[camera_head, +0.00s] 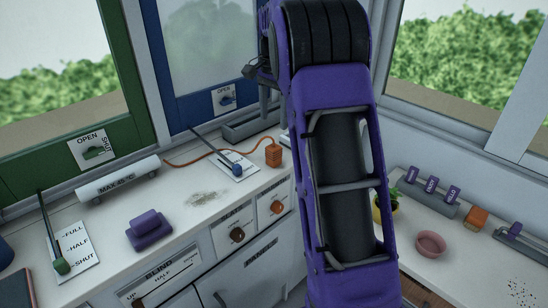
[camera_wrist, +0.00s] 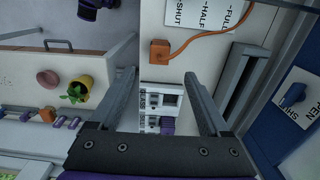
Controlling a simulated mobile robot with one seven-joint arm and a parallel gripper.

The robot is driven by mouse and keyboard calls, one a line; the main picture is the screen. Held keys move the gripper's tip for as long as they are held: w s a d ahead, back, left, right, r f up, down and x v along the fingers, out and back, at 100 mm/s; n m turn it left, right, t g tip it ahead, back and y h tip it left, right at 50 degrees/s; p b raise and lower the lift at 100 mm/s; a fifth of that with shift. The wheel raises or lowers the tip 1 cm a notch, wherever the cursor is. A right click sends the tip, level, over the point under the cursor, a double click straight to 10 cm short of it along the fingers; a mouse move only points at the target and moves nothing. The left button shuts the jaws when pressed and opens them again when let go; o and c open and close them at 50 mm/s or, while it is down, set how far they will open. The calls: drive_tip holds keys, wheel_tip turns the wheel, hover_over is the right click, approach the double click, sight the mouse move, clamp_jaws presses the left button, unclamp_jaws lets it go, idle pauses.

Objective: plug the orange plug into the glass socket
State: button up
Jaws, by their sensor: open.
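The orange plug (camera_head: 273,153) stands near the back edge of the left counter, with an orange cable running left from it. It also shows in the wrist view (camera_wrist: 160,52), just beyond my fingertips. My gripper (camera_wrist: 160,74) is open and empty, with its two grey fingers wide apart. In the head view my arm mostly hides it. A white panel with labelled parts (camera_wrist: 150,100) shows between the fingers in the wrist view. Its labels are too small to read, and I cannot tell whether the glass socket is on it.
A white cylinder (camera_head: 118,180) marked MAX 45°C lies on the left counter (camera_head: 180,225). A purple block (camera_head: 148,228) and levers on label cards stand nearby. The right counter holds a pink bowl (camera_head: 431,243), a yellow plant pot (camera_head: 384,207) and an orange block (camera_head: 477,217). Windows rise behind.

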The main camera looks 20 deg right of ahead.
sight(276, 145)
wheel_tip(276, 145, down, 6)
drive_tip(key=shift+r, duration=0.15)
drive_tip(key=shift+w+d+f+b, duration=0.1)
drive_tip(key=shift+f+b, duration=0.05)
drive_tip(key=shift+f, duration=0.75)
drive_tip(key=shift+d+f+b, duration=0.15)
drive_tip(key=shift+f+b, duration=0.05)
drive_tip(key=shift+f, duration=0.75)
drive_tip(key=shift+w+d+f+b, duration=0.1)
drive_tip(key=shift+f+b, duration=0.05)
drive_tip(key=shift+f, duration=0.75)
clamp_jaws()
